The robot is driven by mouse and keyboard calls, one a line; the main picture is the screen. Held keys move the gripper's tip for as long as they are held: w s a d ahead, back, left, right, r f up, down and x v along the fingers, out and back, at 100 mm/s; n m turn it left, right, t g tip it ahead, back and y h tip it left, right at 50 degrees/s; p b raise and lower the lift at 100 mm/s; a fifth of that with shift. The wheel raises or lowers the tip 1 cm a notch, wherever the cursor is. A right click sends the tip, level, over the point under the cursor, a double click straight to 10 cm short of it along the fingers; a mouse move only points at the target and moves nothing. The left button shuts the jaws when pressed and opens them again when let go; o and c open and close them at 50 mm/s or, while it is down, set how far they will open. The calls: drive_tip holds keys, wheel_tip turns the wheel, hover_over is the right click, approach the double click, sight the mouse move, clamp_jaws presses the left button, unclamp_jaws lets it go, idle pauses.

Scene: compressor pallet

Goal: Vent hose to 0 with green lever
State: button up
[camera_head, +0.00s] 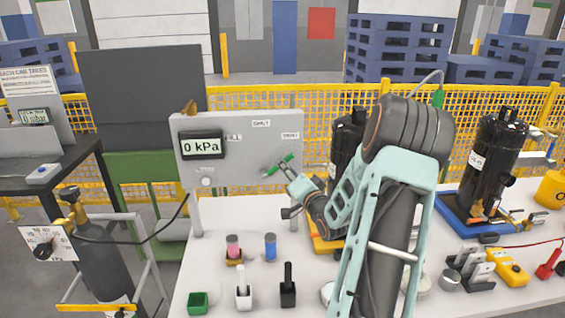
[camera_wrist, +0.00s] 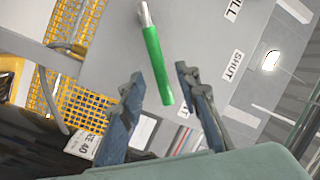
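The green lever (camera_head: 278,165) is on the front of a grey panel (camera_head: 240,160) and slants up to the right, toward the right-hand label, which I take as VENT. The panel's display (camera_head: 202,146) reads 0 kPa. In the wrist view the lever's green grip (camera_wrist: 157,65) lies between the two fingers of my gripper (camera_wrist: 160,76), with a visible gap on each side. My gripper is open, and it also shows close to the lever in the head view (camera_head: 286,171). The labels FILL (camera_wrist: 232,10) and SHUT (camera_wrist: 232,65) show in the wrist view. I cannot make out the hose's end.
A gas cylinder (camera_head: 100,260) with a dark hose stands left of the white table (camera_head: 210,270). Pink (camera_head: 233,245) and blue (camera_head: 270,247) capped items and a green box (camera_head: 197,303) are on the table. A black compressor (camera_head: 490,165) stands right; my arm hides the middle.

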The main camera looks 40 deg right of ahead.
drive_tip(key=shift+x, duration=2.05)
clamp_jaws()
